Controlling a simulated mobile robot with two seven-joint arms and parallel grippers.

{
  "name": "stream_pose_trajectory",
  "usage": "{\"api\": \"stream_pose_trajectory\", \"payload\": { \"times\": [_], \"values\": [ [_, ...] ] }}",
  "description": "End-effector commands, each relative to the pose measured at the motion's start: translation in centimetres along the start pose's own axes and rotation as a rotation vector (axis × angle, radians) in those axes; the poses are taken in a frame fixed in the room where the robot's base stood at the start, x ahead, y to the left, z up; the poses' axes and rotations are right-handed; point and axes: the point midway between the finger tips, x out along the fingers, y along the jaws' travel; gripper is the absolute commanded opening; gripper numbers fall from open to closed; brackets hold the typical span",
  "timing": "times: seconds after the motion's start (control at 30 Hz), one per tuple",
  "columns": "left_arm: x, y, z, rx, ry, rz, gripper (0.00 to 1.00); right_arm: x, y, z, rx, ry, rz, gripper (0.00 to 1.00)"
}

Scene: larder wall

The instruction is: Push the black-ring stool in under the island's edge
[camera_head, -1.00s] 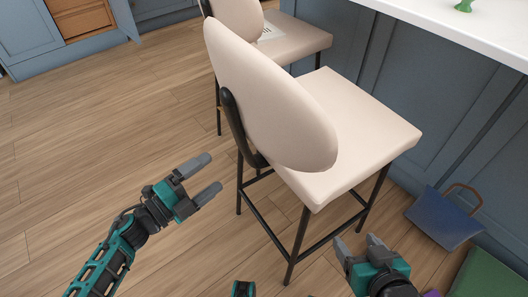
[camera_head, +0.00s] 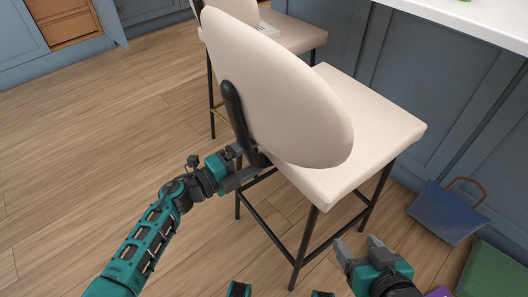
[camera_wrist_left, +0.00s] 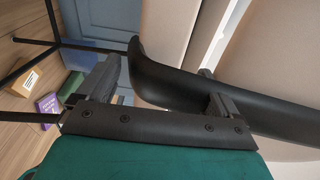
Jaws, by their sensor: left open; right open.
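The black-ring stool (camera_head: 365,115) is the nearer one, with a cream seat, oval back, black legs and black foot bars. It stands upright, its seat front close to the blue island (camera_head: 420,85), below the white top (camera_head: 465,22). My left gripper (camera_head: 248,168) is open at the black back bracket, low behind the backrest. In the left wrist view the bracket (camera_wrist_left: 185,88) crosses close in front of the open fingers (camera_wrist_left: 158,85); I cannot tell whether they touch.
A second cream stool (camera_head: 292,35) with a brass-coloured foot bar stands just behind. A blue bag (camera_head: 447,213) and a green box (camera_head: 497,270) lie on the floor at right, near the island. The wood floor at left is clear.

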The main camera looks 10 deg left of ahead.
Motion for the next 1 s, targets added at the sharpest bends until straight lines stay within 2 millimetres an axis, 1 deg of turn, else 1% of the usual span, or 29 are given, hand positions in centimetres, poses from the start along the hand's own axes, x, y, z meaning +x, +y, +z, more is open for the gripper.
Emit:
{"api": "stream_pose_trajectory", "payload": {
  "times": [0.03, 0.1, 0.23, 0.4, 0.63, 1.0],
  "values": [
    [1.2, 0.1, 0.0, 0.000, 0.001, -0.002, 0.94, 0.1, -0.1, 0.0, 0.000, 0.006, -0.002, 0.67],
    [2.5, 0.1, 0.0, 0.001, 0.001, -0.001, 0.94, 0.2, -0.2, -0.1, -0.001, 0.009, -0.005, 0.67],
    [4.2, 0.1, 0.0, 0.000, 0.000, -0.001, 0.94, 0.4, -0.3, 0.1, 0.000, 0.004, -0.009, 0.67],
    [5.1, 0.0, 0.0, 0.000, 0.000, -0.001, 0.94, 0.5, -0.3, 0.0, 0.002, 0.006, -0.010, 0.67],
    [5.1, -0.1, 0.0, 0.000, 0.000, -0.001, 0.94, 0.5, -0.3, -0.1, 0.003, 0.008, -0.010, 0.67],
    [5.1, 0.0, 0.0, 0.000, -0.001, -0.001, 0.59, 0.4, -0.3, 0.0, 0.003, 0.005, -0.009, 0.67]
  ]
}}
